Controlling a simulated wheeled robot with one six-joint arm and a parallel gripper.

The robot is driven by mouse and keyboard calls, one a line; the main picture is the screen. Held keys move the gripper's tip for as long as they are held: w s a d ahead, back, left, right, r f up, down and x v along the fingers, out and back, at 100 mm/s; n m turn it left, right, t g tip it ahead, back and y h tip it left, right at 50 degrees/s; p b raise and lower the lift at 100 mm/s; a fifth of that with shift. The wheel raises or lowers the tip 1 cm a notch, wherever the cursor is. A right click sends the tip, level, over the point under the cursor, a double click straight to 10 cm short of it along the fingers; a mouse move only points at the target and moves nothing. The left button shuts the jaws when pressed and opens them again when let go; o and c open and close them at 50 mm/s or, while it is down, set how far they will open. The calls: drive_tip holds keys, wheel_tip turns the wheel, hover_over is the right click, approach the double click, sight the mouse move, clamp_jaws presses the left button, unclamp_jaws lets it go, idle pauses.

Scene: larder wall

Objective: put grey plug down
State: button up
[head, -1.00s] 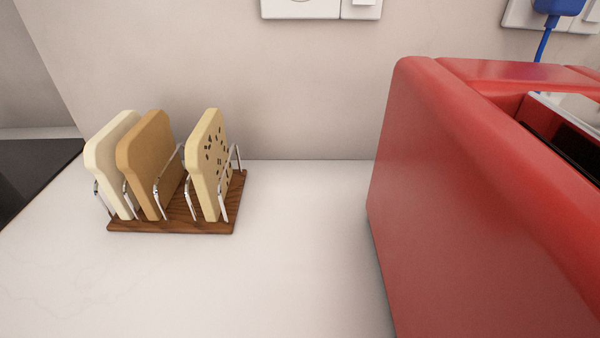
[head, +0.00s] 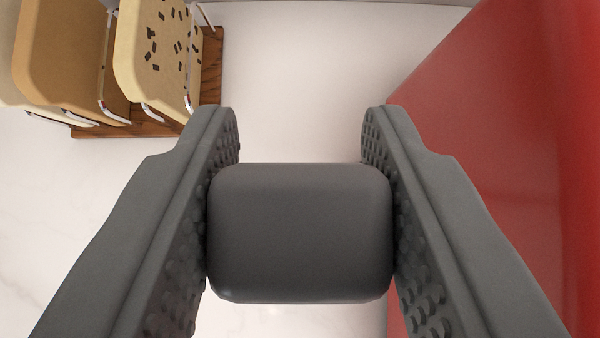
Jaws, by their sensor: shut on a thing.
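The grey plug (head: 300,235) is a dark grey rounded block in the middle of the head view. My gripper (head: 300,150) is shut on it, with one studded finger pressed against its left side and the other against its right side. The plug's underside is hidden, so I cannot tell whether it touches the worktop. The white worktop (head: 290,60) shows beyond and below the plug, between the fingers.
A toast rack (head: 212,65) with several bread slices stands at the upper left, near my left finger. A red toaster (head: 510,110) fills the right side, close to my right finger. The worktop between them is clear.

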wheel_tip(320, 180, down, 13)
drive_tip(key=shift+f, duration=0.2)
idle(0.4)
drive_tip(key=shift+f, duration=0.6)
drive_tip(key=o, duration=1.1)
drive_tip(key=shift+r, duration=0.5)
drive_tip(key=v, duration=1.2)
drive_tip(key=shift+r, duration=0.1)
drive_tip(key=shift+s, duration=0.1)
